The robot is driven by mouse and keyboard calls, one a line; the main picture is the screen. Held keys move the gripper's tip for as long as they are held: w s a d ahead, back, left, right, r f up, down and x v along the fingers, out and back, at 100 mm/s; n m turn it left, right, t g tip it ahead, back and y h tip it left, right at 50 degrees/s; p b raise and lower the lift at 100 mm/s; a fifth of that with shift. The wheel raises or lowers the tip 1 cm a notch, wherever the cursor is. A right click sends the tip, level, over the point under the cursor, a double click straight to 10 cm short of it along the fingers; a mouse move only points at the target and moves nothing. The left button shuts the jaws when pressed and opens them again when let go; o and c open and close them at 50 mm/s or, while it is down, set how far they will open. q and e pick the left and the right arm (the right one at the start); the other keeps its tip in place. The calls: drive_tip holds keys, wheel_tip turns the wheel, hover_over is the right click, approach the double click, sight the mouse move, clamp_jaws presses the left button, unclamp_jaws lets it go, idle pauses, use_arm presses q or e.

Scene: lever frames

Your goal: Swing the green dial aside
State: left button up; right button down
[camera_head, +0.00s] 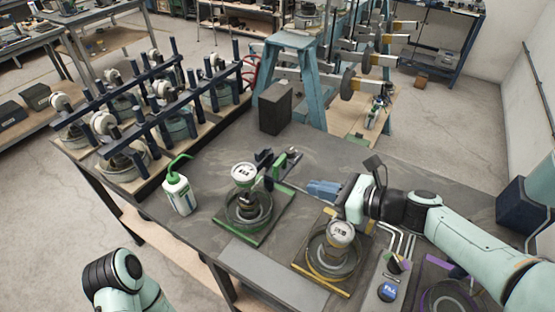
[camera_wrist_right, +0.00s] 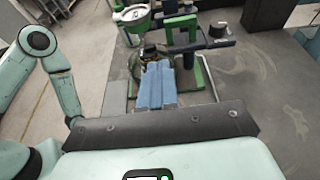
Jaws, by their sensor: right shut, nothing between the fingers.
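The green dial (camera_head: 245,173) has a white face and a green rim. It stands over a round body on a green-edged base plate (camera_head: 262,238) on the dark bench. Green and dark upright parts (camera_head: 280,165) stand just behind and right of it. The dial also shows at the top of the right wrist view (camera_wrist_right: 133,14). My right gripper (camera_head: 312,188) has blue fingers and is shut and empty, to the right of the green unit and apart from the dial. Its fingers (camera_wrist_right: 155,85) point toward the unit in the wrist view. My left gripper is out of view.
A yellow-based dial unit (camera_head: 340,232) stands in front of my right wrist. A green-capped bottle (camera_head: 179,192) stands left of the green unit. A dark box (camera_head: 275,107) stands behind. Hex keys and a blue round item (camera_head: 388,292) lie at right. Bench is clear behind the gripper.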

sight(268, 176)
drive_tip(key=x, duration=0.4)
drive_tip(key=r+x, duration=0.1)
drive_tip(key=x, duration=0.8)
drive_tip(key=shift+a+r+p, duration=0.1)
drive_tip(key=shift+a+p, duration=0.2)
drive_tip(key=shift+a, duration=0.2)
